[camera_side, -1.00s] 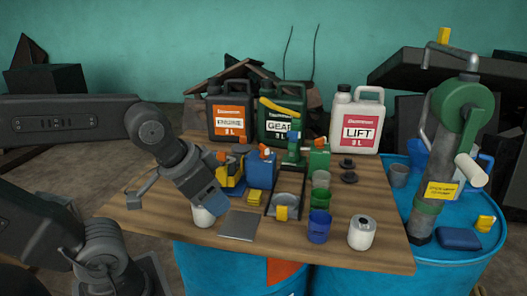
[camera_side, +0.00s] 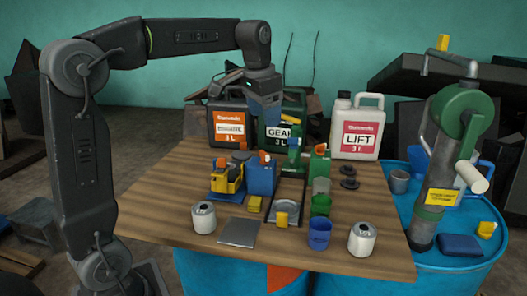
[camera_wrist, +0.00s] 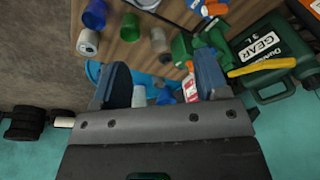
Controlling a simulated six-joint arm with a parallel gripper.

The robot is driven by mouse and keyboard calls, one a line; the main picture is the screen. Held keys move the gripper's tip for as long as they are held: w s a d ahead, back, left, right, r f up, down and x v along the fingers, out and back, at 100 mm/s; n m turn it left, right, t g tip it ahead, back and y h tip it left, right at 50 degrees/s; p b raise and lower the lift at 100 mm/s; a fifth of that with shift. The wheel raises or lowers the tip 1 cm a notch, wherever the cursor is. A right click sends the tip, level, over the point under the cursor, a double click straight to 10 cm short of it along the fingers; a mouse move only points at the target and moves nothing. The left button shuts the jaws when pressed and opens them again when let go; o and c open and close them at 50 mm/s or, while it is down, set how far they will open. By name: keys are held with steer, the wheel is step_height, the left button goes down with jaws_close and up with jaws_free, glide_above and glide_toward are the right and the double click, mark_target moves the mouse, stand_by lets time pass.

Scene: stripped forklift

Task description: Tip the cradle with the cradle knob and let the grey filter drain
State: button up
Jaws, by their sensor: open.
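A grey-white can-shaped filter (camera_side: 204,218) stands upright at the front left of the wooden table. A similar one (camera_side: 362,239) stands at the front right; I cannot tell which is the grey filter. A round grey dish (camera_side: 285,206) with a yellow block (camera_side: 282,219) at its front sits mid-table, and these may be the cradle and its knob. My gripper (camera_side: 264,108) is raised in front of the jugs, far above the table and away from both filters. In the wrist view its blue fingers (camera_wrist: 162,66) are apart with nothing held between them.
Behind stand the ENGINE jug (camera_side: 228,126), GEAR jug (camera_side: 279,135) and LIFT jug (camera_side: 357,128). Mid-table are a yellow-and-blue model (camera_side: 228,178), a blue canister (camera_side: 261,176), a blue cup (camera_side: 319,232) and a green cup (camera_side: 321,205). A hand pump (camera_side: 440,165) stands on the right drum.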

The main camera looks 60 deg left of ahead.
steer(key=g, duration=0.2)
glide_above(263, 152)
step_height(263, 152, down, 3)
steer(key=shift+h, duration=0.3)
step_height(263, 152, down, 14)
steer(key=shift+d+r, duration=0.1)
steer(key=c, duration=0.8)
